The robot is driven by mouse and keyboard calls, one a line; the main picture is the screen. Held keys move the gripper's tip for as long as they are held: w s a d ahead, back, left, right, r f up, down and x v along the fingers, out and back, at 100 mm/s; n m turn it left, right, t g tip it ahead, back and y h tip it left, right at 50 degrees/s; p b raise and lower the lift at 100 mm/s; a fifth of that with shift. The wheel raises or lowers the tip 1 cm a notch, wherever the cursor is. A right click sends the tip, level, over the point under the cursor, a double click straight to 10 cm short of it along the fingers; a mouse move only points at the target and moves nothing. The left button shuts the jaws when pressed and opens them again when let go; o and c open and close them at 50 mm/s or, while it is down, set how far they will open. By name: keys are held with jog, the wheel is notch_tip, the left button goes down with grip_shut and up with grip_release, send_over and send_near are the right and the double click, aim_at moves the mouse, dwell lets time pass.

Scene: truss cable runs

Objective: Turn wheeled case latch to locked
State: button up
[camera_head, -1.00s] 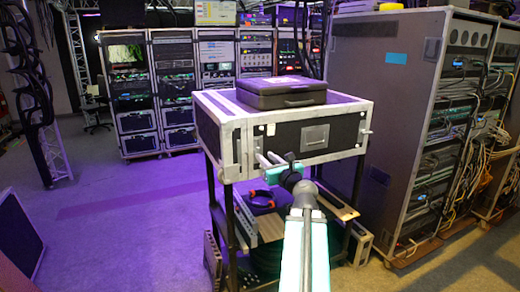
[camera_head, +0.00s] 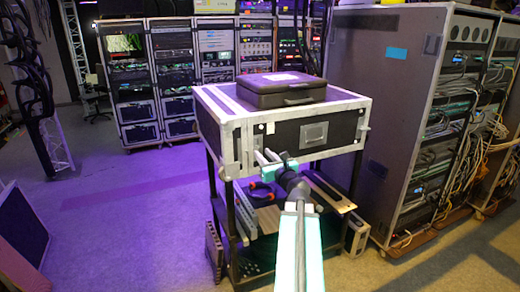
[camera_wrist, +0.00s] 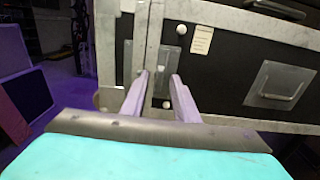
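The case (camera_head: 305,132), black with silver edging, lies on a wheeled stand. In the wrist view its black front panel (camera_wrist: 222,70) fills the upper right. A small metal plate with a rounded knob, apparently the latch (camera_wrist: 168,60), sits near the left end of that panel, beside the silver edging. My gripper (camera_wrist: 160,77) is open, its two pale fingers apart, with the latch plate seen between and just beyond the tips. I cannot tell whether they touch the case. In the head view my gripper (camera_head: 264,156) is at the case's lower front left.
A smaller dark case (camera_head: 283,91) lies on top. A recessed handle plate (camera_wrist: 279,86) is right of the latch. The stand's lower shelf (camera_head: 325,192) holds loose items. A tall rack (camera_head: 385,110) stands close at right; open floor (camera_head: 125,220) lies left.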

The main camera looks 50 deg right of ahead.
aim_at(259, 150)
jog(key=shift+p+x, duration=0.45)
jog(key=shift+x, duration=1.55)
grip_shut()
